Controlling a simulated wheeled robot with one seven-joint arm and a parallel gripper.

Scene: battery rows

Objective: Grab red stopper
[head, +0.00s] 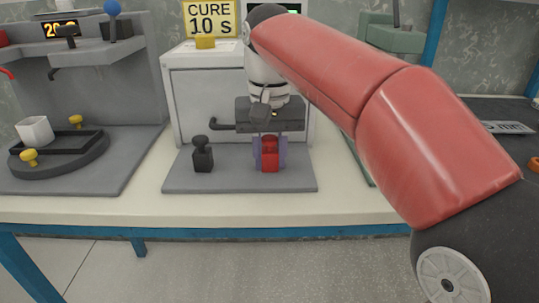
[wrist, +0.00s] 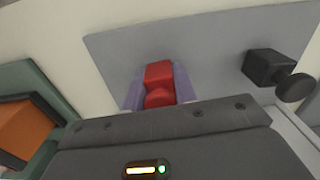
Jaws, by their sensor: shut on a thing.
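The red stopper (head: 269,154) stands on the grey plate (head: 240,180) in front of the white box in the middle of the table. My gripper (head: 269,153) reaches down over it, with its pale purple fingers on the left and right sides of the stopper. In the wrist view the red stopper (wrist: 158,84) sits between the two fingertips (wrist: 158,98), and the gripper is shut on it. The stopper's lower part is partly hidden by my gripper body in the wrist view. It looks upright, at or close to the plate; I cannot tell whether it touches.
A black stopper (head: 202,155) stands on the same plate to the left, also in the wrist view (wrist: 275,70). The white box (head: 205,90) with a "CURE 10 S" sign (head: 210,20) is behind. A round fixture (head: 60,155) with yellow knobs and a white cup is at left.

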